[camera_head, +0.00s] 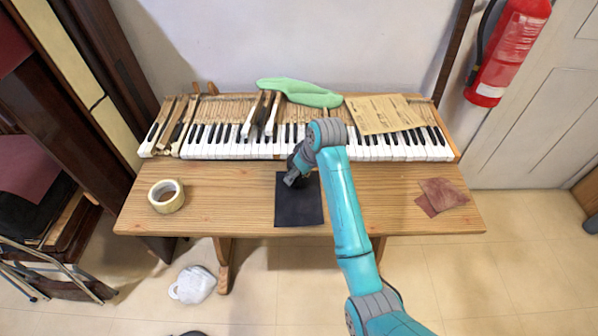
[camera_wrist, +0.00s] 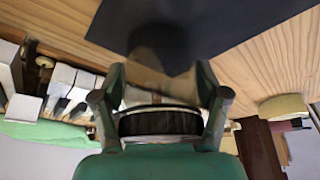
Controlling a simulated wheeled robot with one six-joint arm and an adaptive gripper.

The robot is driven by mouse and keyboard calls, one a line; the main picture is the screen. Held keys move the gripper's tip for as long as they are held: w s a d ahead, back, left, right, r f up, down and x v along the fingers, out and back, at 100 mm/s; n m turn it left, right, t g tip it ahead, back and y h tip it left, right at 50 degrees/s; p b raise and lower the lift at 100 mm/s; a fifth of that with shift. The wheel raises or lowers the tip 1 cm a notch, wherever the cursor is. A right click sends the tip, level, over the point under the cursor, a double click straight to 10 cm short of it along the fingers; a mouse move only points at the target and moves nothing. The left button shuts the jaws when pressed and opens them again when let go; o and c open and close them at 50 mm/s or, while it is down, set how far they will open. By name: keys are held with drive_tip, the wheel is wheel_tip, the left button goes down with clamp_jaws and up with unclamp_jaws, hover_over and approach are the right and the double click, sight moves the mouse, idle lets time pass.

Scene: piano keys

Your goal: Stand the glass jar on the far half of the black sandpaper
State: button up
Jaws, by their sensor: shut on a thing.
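The black sandpaper (camera_head: 299,205) lies flat on the wooden bench in front of the keyboard. It also shows at the top of the wrist view (camera_wrist: 225,22). My gripper (camera_head: 291,180) points down over the far left part of the sandpaper, close to its far edge. In the wrist view its two green fingers (camera_wrist: 160,92) are shut on a see-through thing, the glass jar (camera_wrist: 160,78), whose outline is faint. A dark blurred patch lies beyond it on the sandpaper. The jar's base is hidden, so I cannot tell whether it touches the sandpaper.
The piano keys (camera_head: 230,142) run along the back, with a green cloth (camera_head: 300,92) and a paper sheet (camera_head: 378,113) on top. A tape roll (camera_head: 166,196) sits at the bench's left, brown sandpaper pieces (camera_head: 444,193) at its right. Bare wood (camera_head: 235,200) is free between.

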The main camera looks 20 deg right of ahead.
drive_tip(key=shift+f, duration=0.1)
drive_tip(key=o, duration=1.7)
drive_tip(key=shift+c, duration=0.2)
